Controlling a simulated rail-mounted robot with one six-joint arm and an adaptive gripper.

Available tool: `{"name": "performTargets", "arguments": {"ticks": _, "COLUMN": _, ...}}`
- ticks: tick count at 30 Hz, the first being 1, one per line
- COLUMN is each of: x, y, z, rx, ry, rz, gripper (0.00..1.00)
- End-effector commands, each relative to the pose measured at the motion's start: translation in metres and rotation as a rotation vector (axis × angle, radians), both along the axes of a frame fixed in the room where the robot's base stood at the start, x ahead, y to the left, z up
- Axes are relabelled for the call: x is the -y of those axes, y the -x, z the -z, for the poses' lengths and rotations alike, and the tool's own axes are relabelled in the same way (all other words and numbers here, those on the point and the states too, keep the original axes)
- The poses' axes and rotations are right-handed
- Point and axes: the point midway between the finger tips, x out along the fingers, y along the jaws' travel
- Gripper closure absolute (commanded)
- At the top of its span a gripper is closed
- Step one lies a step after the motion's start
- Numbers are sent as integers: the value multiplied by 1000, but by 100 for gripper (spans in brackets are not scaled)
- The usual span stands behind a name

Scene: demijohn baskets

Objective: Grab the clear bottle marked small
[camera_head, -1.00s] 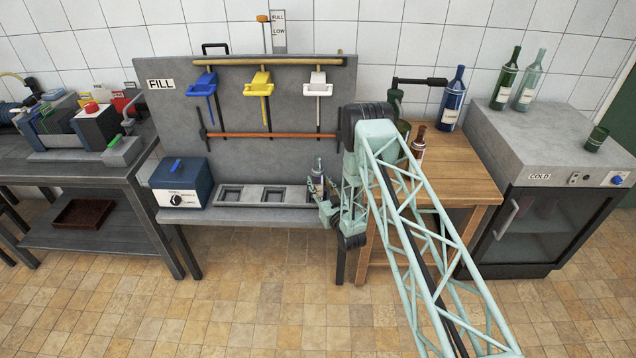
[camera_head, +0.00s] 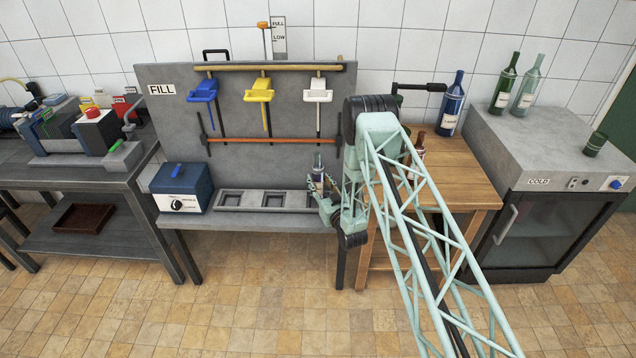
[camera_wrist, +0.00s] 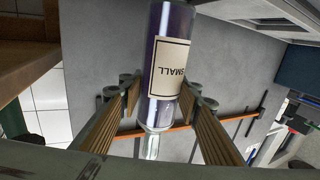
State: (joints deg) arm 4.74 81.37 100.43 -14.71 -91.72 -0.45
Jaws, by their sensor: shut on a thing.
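A bottle (camera_wrist: 172,25) with a white label reading SMALL appears neck-down in the upturned wrist view. Its body looks purple-tinted and its neck pale and clear. My gripper (camera_wrist: 165,95) has its two ribbed fingers on either side of it, shut on it. In the head view the bottle (camera_head: 318,161) is upright at the right end of the grey tray (camera_head: 228,208), in my gripper (camera_head: 322,184). The fingers hide its lower part, so I cannot tell whether its base touches the tray.
The FILL panel (camera_head: 175,130) stands behind, with blue (camera_head: 203,92), yellow (camera_head: 258,96) and white (camera_head: 318,95) spouts above the tray. A blue box (camera_head: 180,187) is left of the tray. A wooden table (camera_head: 455,170) with bottles stands close on the right, beside the COLD cabinet (camera_head: 545,181).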

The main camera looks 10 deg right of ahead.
Motion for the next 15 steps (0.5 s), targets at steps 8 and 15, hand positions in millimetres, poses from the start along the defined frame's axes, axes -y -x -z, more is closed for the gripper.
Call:
{"name": "performTargets", "arguments": {"ticks": 8, "x": 0, "y": -1, "z": -20, "rx": 3, "ry": 0, "rz": 0, "gripper": 91}}
{"name": "performTargets", "arguments": {"ticks": 15, "x": 0, "y": -1, "z": -33, "rx": 2, "ry": 0, "rz": 0, "gripper": 91}}
